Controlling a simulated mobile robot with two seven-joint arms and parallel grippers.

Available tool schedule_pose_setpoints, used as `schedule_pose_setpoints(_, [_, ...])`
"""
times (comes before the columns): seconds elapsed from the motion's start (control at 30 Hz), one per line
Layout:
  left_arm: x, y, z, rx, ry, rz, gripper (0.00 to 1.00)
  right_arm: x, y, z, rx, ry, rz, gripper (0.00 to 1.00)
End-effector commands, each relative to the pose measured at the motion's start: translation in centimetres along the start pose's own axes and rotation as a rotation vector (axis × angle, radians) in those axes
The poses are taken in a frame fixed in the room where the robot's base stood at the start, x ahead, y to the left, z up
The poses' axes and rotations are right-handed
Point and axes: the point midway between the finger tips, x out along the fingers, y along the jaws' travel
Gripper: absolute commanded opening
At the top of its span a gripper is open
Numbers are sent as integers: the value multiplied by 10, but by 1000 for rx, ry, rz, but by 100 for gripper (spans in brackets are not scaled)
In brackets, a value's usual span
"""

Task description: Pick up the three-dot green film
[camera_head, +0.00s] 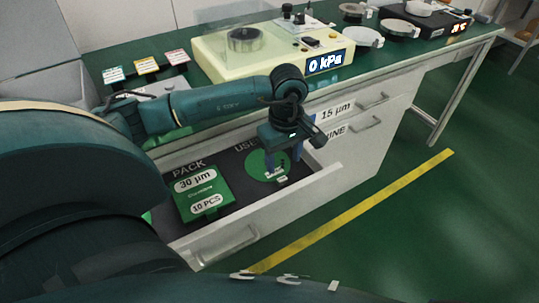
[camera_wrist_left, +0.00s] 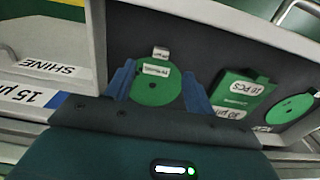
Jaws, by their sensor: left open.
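A round green film (camera_head: 258,166) with white labels lies in the open drawer, in the section marked USE or similar. My left gripper (camera_head: 284,162) is over this film, pointing down, with its blue fingers apart. In the left wrist view the green film (camera_wrist_left: 152,93) shows between the two open fingers (camera_wrist_left: 158,88), with a white tab at its edge. No dots can be made out on it. Whether the fingers touch it I cannot tell. A second green disc (camera_wrist_left: 290,108) is at the right of the left wrist view. My right gripper is not in view.
A green 30 µm pack (camera_head: 205,190) lies in the drawer (camera_head: 325,178), left of the film. The drawer walls stand around the gripper. Closed drawers marked 15 µm (camera_head: 335,110) are beside it. A cream machine reading 0 kPa (camera_head: 222,65) stands on the bench above.

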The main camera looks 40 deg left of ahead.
Motion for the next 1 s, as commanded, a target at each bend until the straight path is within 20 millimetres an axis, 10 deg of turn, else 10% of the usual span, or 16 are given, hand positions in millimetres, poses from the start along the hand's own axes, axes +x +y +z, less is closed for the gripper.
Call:
schedule_pose_setpoints(0.6, [64,-2,1,0,-3,0,54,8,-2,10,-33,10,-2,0])
schedule_pose_setpoints(1.0, [65,-1,1,0,-2,1,39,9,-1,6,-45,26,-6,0])
